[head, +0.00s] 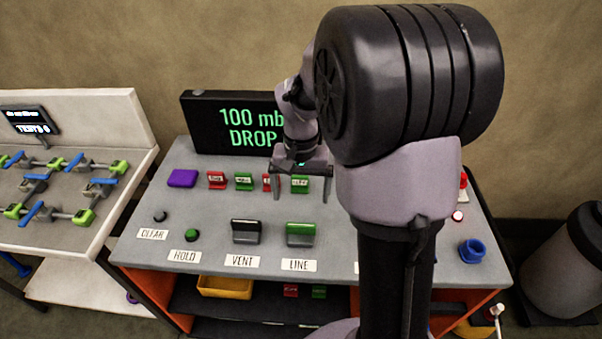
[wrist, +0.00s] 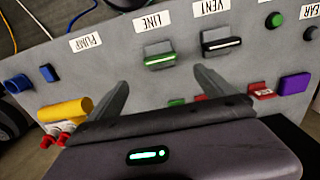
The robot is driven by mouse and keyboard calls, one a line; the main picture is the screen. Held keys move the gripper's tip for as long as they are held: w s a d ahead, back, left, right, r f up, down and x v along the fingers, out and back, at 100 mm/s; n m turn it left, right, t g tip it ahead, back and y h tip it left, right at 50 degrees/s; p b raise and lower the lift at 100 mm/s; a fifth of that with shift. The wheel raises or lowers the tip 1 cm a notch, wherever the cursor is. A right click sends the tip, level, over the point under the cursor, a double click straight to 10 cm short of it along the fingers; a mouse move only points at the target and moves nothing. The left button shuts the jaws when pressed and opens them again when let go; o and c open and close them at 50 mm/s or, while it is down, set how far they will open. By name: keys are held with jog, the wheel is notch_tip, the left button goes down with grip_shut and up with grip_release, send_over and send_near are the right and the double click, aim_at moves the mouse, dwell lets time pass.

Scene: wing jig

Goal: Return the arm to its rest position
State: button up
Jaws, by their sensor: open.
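My gripper (head: 303,184) is open and empty. In the head view it hangs above the back part of the grey console top (head: 200,220), near the small red and green tags, with its fingers pointing down. In the wrist view the two fingers of my gripper (wrist: 160,85) stand apart, with the console top between and beyond them and nothing held. My arm's large dark joint and upper link fill the right middle of the head view and hide part of the console.
The console carries VENT (head: 246,231) and LINE (head: 301,234) switches, a purple block (head: 182,178) and a blue knob (head: 472,250). A black display (head: 230,122) reading "100 mb DROP" stands behind. A white bench (head: 95,230) with clamps is left; a dark-topped cylinder (head: 575,260) is right.

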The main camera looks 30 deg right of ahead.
jog(key=shift+r+p, duration=0.35)
jog(key=shift+r, duration=1.55)
